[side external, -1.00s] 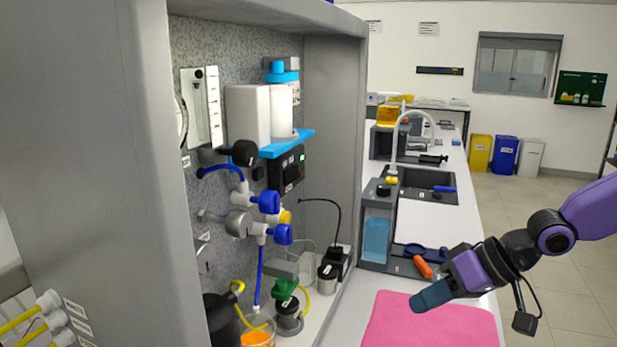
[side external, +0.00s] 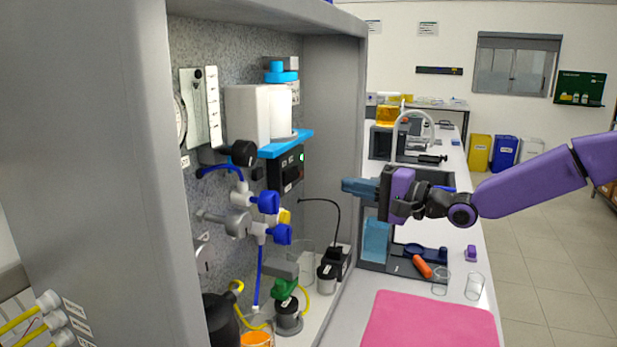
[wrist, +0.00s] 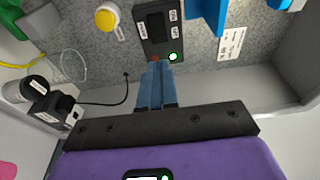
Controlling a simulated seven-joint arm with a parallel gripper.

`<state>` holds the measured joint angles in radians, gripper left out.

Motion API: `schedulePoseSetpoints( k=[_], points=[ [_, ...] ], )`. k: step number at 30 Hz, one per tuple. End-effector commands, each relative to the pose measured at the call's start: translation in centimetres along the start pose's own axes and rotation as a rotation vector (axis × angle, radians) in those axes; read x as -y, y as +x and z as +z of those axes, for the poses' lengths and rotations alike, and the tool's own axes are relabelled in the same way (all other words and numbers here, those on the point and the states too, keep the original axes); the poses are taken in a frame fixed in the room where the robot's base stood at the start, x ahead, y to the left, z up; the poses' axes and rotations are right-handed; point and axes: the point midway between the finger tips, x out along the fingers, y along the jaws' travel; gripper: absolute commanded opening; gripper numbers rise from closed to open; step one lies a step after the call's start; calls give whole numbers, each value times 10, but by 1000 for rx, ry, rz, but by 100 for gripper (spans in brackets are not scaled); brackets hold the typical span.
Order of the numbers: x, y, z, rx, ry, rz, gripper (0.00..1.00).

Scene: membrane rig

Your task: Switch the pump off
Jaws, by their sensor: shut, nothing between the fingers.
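A black control box (side external: 286,170) with a lit green lamp is mounted on the speckled back panel, below a blue shelf. In the wrist view the box (wrist: 155,27) has white labels, the green lamp and a small red part (wrist: 154,58) at its lower edge. My gripper (side external: 346,186) is shut and empty, held level in the air to the right of the box and pointing at the panel. In the wrist view its blue fingertips (wrist: 157,66) appear just below the red part, partly hiding it; the side view shows a gap to the box.
Blue-handled valves (side external: 268,202) and a yellow knob (wrist: 107,16) sit beside the box. A black device (side external: 337,262) with a cable stands on the bench below. A pink mat (side external: 430,322) lies at the front right.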

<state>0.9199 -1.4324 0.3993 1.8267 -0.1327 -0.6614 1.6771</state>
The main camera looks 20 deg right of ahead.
Motion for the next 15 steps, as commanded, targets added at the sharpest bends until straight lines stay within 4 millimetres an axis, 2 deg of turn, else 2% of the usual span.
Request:
schedulePoseSetpoints(
  k=[15],
  points=[
    [-1, 71, 0, 0, -1, 1, 0]
  ],
)
